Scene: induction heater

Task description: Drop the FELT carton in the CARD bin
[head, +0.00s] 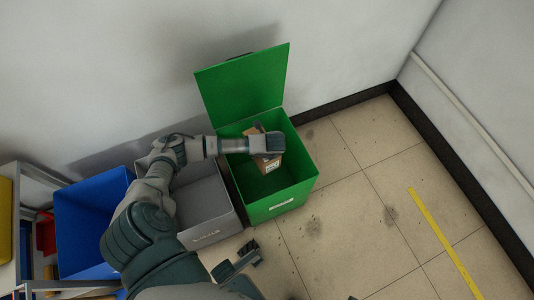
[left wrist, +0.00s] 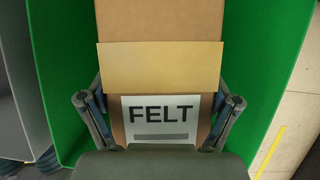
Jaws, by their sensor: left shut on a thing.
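The FELT carton (left wrist: 160,75) is a brown cardboard box with tan tape and a white label reading FELT. My left gripper (left wrist: 158,102) is shut on it, one finger at each side. In the head view the carton (head: 272,163) hangs beneath my left gripper (head: 264,144), inside the outline of the open green bin (head: 297,188). The green bin has a raised lid and a white front label too small to read. Its floor is partly hidden by the carton and arm. What looks like my right gripper (head: 238,262) is low in the head view; its jaw state is unclear.
A grey bin (head: 228,221) stands left of the green one, under my left arm. A blue bin (head: 80,196) is further left, near a shelf rack (head: 17,225). The wall is close behind. Tiled floor to the right is clear, with a yellow line (head: 440,237).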

